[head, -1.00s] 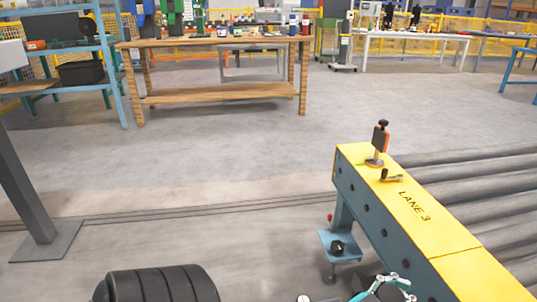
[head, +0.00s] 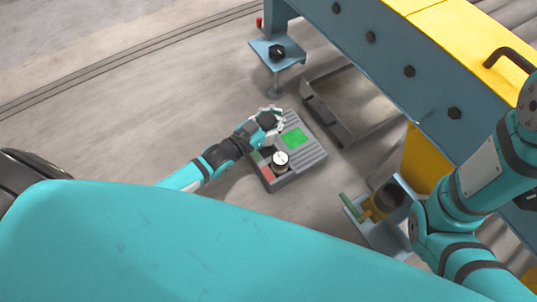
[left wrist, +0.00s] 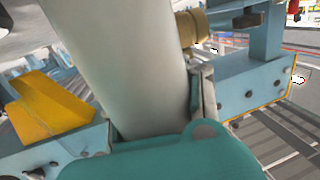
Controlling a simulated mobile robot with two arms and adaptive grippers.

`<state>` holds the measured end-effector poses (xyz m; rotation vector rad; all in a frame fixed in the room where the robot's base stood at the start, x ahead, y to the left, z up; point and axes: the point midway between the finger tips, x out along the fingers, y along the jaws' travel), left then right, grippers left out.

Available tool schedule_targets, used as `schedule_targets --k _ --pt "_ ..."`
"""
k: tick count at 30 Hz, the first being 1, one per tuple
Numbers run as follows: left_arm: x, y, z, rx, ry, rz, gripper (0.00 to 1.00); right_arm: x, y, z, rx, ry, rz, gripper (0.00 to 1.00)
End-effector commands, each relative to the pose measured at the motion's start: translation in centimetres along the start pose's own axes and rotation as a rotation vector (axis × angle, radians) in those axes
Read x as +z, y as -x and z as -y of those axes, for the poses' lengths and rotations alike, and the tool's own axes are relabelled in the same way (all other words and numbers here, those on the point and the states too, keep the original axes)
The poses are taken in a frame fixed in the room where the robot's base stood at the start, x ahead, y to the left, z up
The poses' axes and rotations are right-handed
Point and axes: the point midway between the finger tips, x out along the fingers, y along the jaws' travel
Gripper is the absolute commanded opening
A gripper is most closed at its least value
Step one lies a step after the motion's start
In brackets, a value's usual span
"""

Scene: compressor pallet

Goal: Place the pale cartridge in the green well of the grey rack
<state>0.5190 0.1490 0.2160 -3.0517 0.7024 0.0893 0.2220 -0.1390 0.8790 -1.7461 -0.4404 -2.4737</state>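A grey rack (head: 312,158) lies low beside the conveyor in the head view. Its green well (head: 294,138) is uncovered; a red patch lies at its near left corner. A round piece with a white top and dark side (head: 281,160) stands on the rack. My left gripper (head: 268,116) is over the rack's far left part, beside the green well. In the left wrist view the pale cartridge (left wrist: 125,65) is a large off-white cylinder, tilted, between my grey fingers, which touch it on both sides. Its lower end is hidden.
A blue conveyor frame with a yellow top (head: 440,35) runs along the right. A grey open tray (head: 325,110) lies between it and the rack. A blue bracket (head: 368,228) with a green lever stands nearer.

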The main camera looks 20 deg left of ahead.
Motion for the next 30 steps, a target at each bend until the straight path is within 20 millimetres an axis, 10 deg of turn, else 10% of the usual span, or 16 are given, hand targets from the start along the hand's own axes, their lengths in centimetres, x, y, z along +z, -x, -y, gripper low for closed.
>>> schedule_targets --k 20,30 --pt "9.9 -0.6 0.1 0.0 0.001 0.0 0.0 -3.0 6.8 1.6 -0.007 0.002 -0.018 0.4" --pt "10.0 -0.6 0.1 0.0 0.001 0.0 0.0 -2.9 6.8 1.6 -0.007 0.002 -0.017 0.4"
